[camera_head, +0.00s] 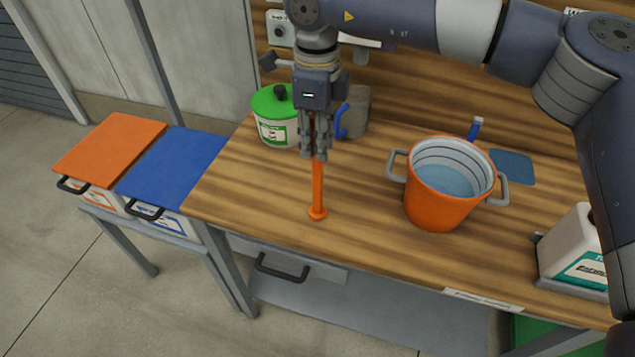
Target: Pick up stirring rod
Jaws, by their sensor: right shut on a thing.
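The orange stirring rod (317,190) hangs upright below my right gripper (317,148) in the head view, with a small round disc at its lower end. My right gripper points down, shut on the upper part of the rod. The rod's top is hidden by the fingers. I cannot tell whether the disc touches the wooden bench (260,195) or is just above it. My left gripper is not in view.
An orange bucket (440,213) of liquid with two grey handles stands right of the rod. A green-lidded tub (273,128) and a grey jug (357,112) stand behind. Orange (110,148) and blue (175,168) lidded bins stand left. A white canister (575,250) is right.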

